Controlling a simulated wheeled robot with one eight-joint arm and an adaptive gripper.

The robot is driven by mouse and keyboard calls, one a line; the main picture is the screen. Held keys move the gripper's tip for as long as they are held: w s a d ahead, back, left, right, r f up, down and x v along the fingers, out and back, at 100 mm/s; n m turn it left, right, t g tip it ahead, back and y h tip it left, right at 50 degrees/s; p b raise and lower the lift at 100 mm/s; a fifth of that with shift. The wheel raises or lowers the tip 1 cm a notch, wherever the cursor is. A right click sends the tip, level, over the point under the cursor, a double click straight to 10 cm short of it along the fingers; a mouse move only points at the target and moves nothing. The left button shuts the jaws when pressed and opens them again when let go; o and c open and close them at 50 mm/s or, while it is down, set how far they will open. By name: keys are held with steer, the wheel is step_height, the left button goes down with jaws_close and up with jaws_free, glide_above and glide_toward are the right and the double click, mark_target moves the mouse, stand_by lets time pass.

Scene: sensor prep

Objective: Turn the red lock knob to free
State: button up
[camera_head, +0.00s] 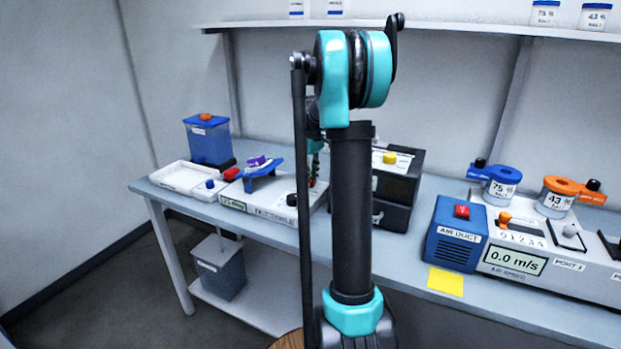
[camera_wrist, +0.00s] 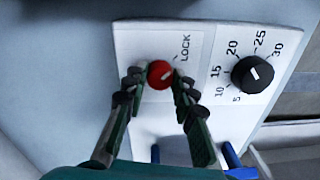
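The red lock knob (camera_wrist: 160,74) sits on a white panel (camera_wrist: 133,40) in the wrist view, with the printed word LOCK beside it at upper right. My gripper (camera_wrist: 157,79) has its two green and dark fingers apart, one on each side of the knob. The left fingertip looks clear of the knob; the right one is very close, and I cannot tell if it touches. In the head view my gripper (camera_head: 316,162) is partly hidden behind my arm, above the right end of the white tilt table unit (camera_head: 265,207).
A black dial (camera_wrist: 253,74) with printed numbers is right of the knob. In the head view, a blue tilted plate (camera_head: 262,168), a blue-lidded container (camera_head: 208,140) and a black box (camera_head: 398,185) stand nearby.

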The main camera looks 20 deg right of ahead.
jaws_close()
steer(key=m, duration=1.3)
steer(key=shift+m, duration=0.3)
steer(key=shift+a+m+t, duration=0.1)
steer(key=shift+m+t, duration=0.2)
steer(key=shift+m, duration=1.8)
